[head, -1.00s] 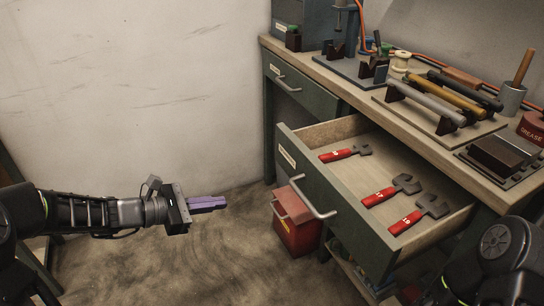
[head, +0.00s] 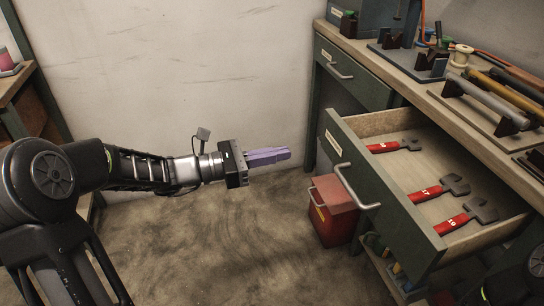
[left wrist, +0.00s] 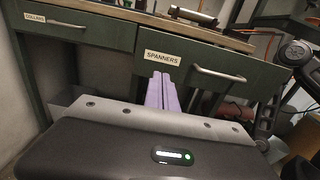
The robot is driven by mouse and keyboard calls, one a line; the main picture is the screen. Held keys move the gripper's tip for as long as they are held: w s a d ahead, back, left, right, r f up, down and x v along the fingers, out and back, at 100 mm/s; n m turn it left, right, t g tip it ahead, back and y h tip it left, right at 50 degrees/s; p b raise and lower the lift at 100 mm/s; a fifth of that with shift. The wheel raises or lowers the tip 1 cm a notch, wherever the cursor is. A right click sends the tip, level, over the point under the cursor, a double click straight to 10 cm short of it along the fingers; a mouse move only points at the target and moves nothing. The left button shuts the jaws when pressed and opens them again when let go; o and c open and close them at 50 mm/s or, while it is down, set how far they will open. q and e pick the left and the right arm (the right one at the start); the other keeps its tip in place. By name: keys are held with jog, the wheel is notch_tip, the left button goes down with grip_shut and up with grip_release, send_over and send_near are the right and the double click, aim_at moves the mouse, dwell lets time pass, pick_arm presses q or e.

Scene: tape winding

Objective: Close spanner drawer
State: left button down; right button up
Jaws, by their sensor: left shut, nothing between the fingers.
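The spanner drawer (head: 388,205) is pulled out of the green workbench, with a metal bar handle (head: 357,187) on its front. Several red-handled spanners lie inside, among them one marked 17 (head: 440,188). In the left wrist view the drawer front carries a "SPANNERS" label (left wrist: 162,58), and its handle (left wrist: 219,74) is to the right of my fingers. My left gripper (head: 287,153) has purple fingers, shut and empty, in front of and to the left of the drawer front, apart from it. It also shows in the left wrist view (left wrist: 163,78). My right gripper is not in view.
A closed drawer (head: 350,70) is farther left in the bench. A red bin (head: 335,209) stands on the floor below the open drawer. Rods, a spool (head: 461,56) and tools cover the bench top. A wooden shelf (head: 18,85) is at the left. The floor between is clear.

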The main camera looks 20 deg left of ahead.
aim_at(332, 144)
pick_arm(q)
jog(key=b+x, duration=0.3)
jog(key=x, duration=0.7)
jog(key=shift+w+d, duration=0.1)
jog(key=shift+d, duration=0.05)
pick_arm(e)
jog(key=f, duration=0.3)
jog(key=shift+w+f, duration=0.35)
pick_arm(q)
jog(key=shift+w+d, duration=0.1)
jog(key=shift+d, duration=0.1)
jog(key=p+x, duration=0.1)
jog(key=x, duration=1.3)
jog(key=shift+d, duration=0.2)
jog(key=p+x, duration=0.1)
jog(key=x, duration=0.6)
jog(key=shift+w, duration=0.15)
jog(key=shift+w+d+r, duration=0.1)
jog(key=shift+r, duration=0.05)
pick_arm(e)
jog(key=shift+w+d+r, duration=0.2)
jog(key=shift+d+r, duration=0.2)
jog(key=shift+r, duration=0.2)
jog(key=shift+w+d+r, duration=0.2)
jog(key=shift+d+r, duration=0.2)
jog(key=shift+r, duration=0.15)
pick_arm(q)
jog(key=shift+r, duration=0.1)
